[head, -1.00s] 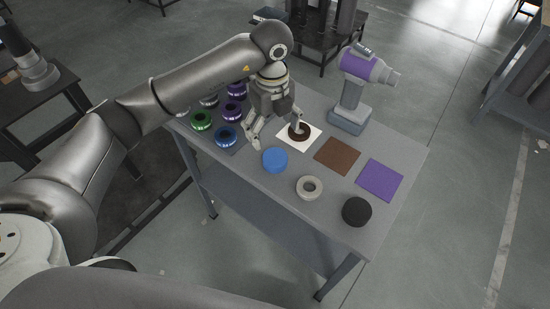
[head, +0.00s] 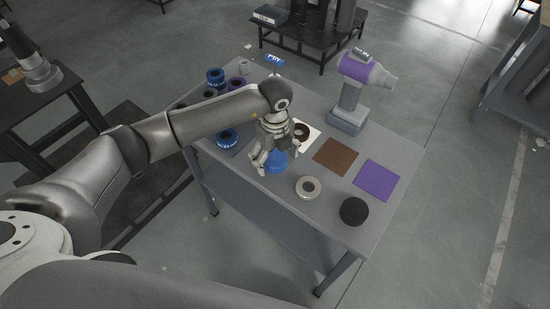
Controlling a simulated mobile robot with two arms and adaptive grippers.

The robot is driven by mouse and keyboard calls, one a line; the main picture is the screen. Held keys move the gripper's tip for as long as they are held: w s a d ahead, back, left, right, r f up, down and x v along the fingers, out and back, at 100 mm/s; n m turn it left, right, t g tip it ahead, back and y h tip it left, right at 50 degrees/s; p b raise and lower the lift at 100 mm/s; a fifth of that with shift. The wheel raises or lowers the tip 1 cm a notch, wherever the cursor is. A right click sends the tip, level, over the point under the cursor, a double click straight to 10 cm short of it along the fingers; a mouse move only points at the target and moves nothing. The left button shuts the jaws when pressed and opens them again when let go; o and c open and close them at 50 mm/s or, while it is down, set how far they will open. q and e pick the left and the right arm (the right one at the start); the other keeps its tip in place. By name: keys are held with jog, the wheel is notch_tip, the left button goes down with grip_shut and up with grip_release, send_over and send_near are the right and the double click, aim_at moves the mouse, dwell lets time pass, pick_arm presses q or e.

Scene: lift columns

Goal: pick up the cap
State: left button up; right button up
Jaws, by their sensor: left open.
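A round blue cap (head: 277,163) lies on the grey table (head: 240,185). My left gripper (head: 273,163) is open and points down over the blue cap. One finger is at its left side; the other finger is partly hidden, and I cannot tell whether either touches it. A black round cap-like disc (head: 354,211) lies nearer the table's front right corner. My right gripper is not in view.
A pale grey ring (head: 307,188) lies close to the right of the blue cap. A brown ring (head: 302,130) is on a white square behind.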

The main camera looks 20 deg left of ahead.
pick_arm(q)
jog(key=shift+c, duration=0.4)
jog(key=c, duration=1.1)
jog(key=shift+o, duration=0.2)
jog(key=shift+r, duration=0.15)
jog(key=shift+w+r, duration=0.1)
jog(key=shift+r, duration=0.5)
jog(key=s+a+r+b, duration=0.2)
jog(key=s+a+r, duration=0.6)
jog(key=s+r, duration=0.3)
notch_tip(320, 180, up, 2)
jog(key=shift+s+r+b, duration=0.2)
jog(key=shift+s+b, duration=0.1)
jog(key=shift+s, duration=0.05)
